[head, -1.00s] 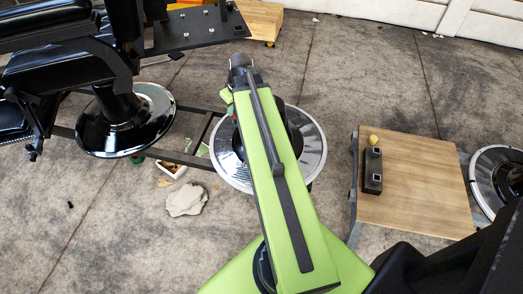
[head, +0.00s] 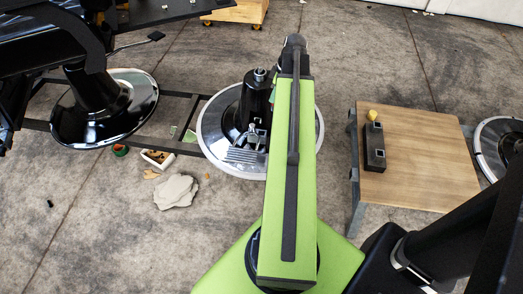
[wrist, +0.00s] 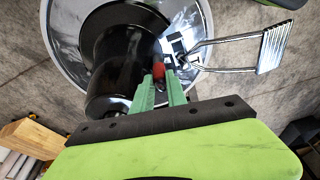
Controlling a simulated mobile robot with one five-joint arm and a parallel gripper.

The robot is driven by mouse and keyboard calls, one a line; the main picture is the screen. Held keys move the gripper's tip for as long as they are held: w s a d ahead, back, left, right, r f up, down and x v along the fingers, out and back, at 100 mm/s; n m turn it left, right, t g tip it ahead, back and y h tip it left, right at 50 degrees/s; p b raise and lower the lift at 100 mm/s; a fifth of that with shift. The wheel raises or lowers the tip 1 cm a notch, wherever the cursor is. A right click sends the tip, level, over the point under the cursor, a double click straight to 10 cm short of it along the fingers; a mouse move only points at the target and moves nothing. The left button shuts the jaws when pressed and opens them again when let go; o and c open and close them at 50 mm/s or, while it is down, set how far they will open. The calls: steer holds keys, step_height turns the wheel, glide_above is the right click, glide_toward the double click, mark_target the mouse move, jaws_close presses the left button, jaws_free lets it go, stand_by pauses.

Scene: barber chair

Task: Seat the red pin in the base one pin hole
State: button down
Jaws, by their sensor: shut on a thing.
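In the wrist view my gripper (wrist: 158,88), with two green fingers, is shut on the red pin (wrist: 158,71). The pin's red end shows between the fingertips, beside the black column (wrist: 122,62) of a round chrome base (wrist: 55,50). I cannot tell whether the pin touches the base. A pin hole is not clear, though small pale and dark fittings (wrist: 177,47) show just beyond the pin. In the head view a round base (head: 212,140) with a black column stands in the middle, partly behind my green arm. My gripper and the pin are hidden there.
A chrome footrest (wrist: 272,50) juts out right of the pin; it also shows in the head view (head: 245,155). A wooden table (head: 430,150) holds a black block (head: 375,150) and a yellow knob (head: 372,115). Another chair base (head: 105,105) stands left.

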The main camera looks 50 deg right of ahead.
steer(key=s+d+f+n+b, duration=0.2)
steer(key=s+d+f, duration=0.2)
steer(key=s, duration=0.1)
steer(key=w+a+f+b, duration=0.2)
steer(key=a+f+b, duration=0.1)
steer(key=w+a+f+b, duration=0.1)
steer(key=a+f+b, duration=0.2)
steer(key=f+b, duration=0.1)
steer(key=w+a+f+b, duration=0.2)
steer(key=a+f+b, duration=0.2)
steer(key=shift+w, duration=0.35)
steer(key=shift+r, duration=0.25)
steer(key=shift+f, duration=0.2)
steer(key=c, duration=1.3)
jaws_free()
steer(key=shift+c, duration=0.2)
steer(key=shift+r, duration=0.1)
